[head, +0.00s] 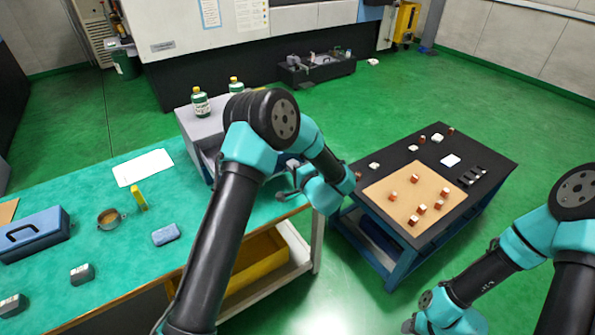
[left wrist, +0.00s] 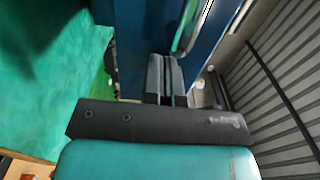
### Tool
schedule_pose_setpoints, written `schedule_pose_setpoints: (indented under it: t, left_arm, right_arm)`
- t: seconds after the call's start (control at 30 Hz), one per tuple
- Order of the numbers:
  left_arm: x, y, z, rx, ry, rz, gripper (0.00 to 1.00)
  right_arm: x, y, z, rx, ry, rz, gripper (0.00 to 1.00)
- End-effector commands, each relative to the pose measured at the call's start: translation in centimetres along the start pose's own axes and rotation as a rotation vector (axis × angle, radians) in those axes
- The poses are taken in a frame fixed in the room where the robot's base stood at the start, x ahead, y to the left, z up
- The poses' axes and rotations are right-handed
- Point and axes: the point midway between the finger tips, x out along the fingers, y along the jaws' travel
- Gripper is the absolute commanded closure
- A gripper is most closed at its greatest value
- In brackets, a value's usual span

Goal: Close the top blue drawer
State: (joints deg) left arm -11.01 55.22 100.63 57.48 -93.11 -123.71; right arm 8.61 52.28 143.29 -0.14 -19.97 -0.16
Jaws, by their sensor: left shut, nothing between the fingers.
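A grey cabinet (head: 205,128) stands on the green bench in the head view. My left arm crosses in front of it and hides most of its front, so how far any drawer stands out cannot be told there. In the left wrist view a dark blue drawer front (left wrist: 135,40) with a shiny metal handle (left wrist: 190,25) fills the upper middle. My left gripper (left wrist: 165,62) is shut and empty, its fingertips close against the blue front; contact cannot be told. In the head view the left gripper (head: 287,191) is beside the cabinet. My right gripper (head: 412,325) is low at the right, its fingers unclear.
Two green bottles, one of them clear in view (head: 201,103), stand on the cabinet. A dark table (head: 400,155) with small copper-coloured blocks stands right of my left gripper.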

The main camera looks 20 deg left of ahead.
Motion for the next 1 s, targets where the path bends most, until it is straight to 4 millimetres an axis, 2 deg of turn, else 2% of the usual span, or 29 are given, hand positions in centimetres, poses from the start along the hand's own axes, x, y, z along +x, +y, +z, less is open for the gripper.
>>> schedule_pose_setpoints:
  t: [0.37,0.57,0.77,1.0]
  left_arm:
    - [0.1,0.0,0.0,0.000,-0.001,0.000,1.00]
    - [1.2,0.0,0.1,0.000,-0.003,0.000,1.00]
    - [4.2,0.0,0.1,-0.002,-0.005,-0.001,1.00]
    - [9.6,0.0,0.1,-0.001,-0.005,-0.001,1.00]
  right_arm:
    - [0.0,0.0,0.0,0.000,0.000,0.000,0.52]
    - [0.0,0.0,0.0,0.000,0.000,0.000,0.52]
    - [0.0,0.0,0.0,0.000,0.000,0.000,0.52]
    - [0.0,0.0,0.0,0.000,0.000,0.000,0.52]
